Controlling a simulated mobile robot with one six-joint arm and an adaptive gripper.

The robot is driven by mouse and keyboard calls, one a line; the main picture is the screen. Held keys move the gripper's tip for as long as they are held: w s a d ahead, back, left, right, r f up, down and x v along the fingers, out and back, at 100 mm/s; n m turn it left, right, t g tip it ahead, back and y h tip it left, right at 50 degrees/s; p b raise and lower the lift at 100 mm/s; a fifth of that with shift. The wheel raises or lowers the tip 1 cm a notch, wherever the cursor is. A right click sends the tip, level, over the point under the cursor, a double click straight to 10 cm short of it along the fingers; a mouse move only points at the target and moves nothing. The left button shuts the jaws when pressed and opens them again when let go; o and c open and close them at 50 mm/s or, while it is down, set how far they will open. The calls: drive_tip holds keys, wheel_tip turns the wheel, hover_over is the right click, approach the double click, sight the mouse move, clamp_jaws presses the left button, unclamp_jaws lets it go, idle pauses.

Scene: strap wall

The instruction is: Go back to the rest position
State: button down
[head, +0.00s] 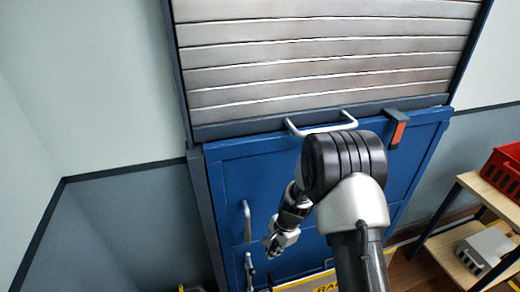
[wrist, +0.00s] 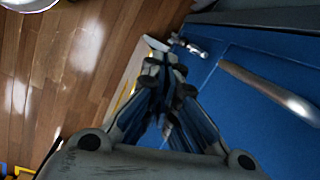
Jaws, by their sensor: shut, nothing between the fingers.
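My gripper (wrist: 160,62) is shut and empty in the wrist view, its fingertips together in front of the blue cabinet's lower part. In the head view my gripper (head: 272,243) hangs low at the left of my arm, in front of the blue cabinet (head: 228,172). It is close to a vertical silver handle (head: 247,220) but appears apart from it. In the wrist view a silver handle (wrist: 270,92) lies to the right of the fingers, and a smaller silver fitting (wrist: 190,46) shows just beyond the fingertips.
A slatted metal shutter (head: 325,55) with a silver bar handle (head: 320,128) is above the cabinet. An orange-and-black latch (head: 397,130) sits at its right. A wooden shelf (head: 465,245) with a red crate (head: 504,172) and a grey box (head: 485,248) stands at the right. Wooden floor (wrist: 75,75) is clear.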

drive_tip(key=s+d+r+n+t, duration=0.1)
drive_tip(key=s+d+r+n, duration=0.2)
drive_tip(key=r, duration=1)
drive_tip(key=s+d+r+n+t, duration=0.1)
drive_tip(key=s+r+n, duration=0.3)
drive_tip(key=r, duration=0.9)
drive_tip(key=s+d+r+n+t+h, duration=0.1)
drive_tip(key=s+r, duration=0.3)
drive_tip(key=s, duration=0.6)
drive_tip(key=s+d+r+n+t+h, duration=0.1)
drive_tip(key=s+d+r+n, duration=0.2)
drive_tip(key=s, duration=0.6)
drive_tip(key=shift+s+d+r+n+t, duration=0.3)
drive_tip(key=shift+s+d+r, duration=0.1)
drive_tip(key=shift+d+r, duration=0.3)
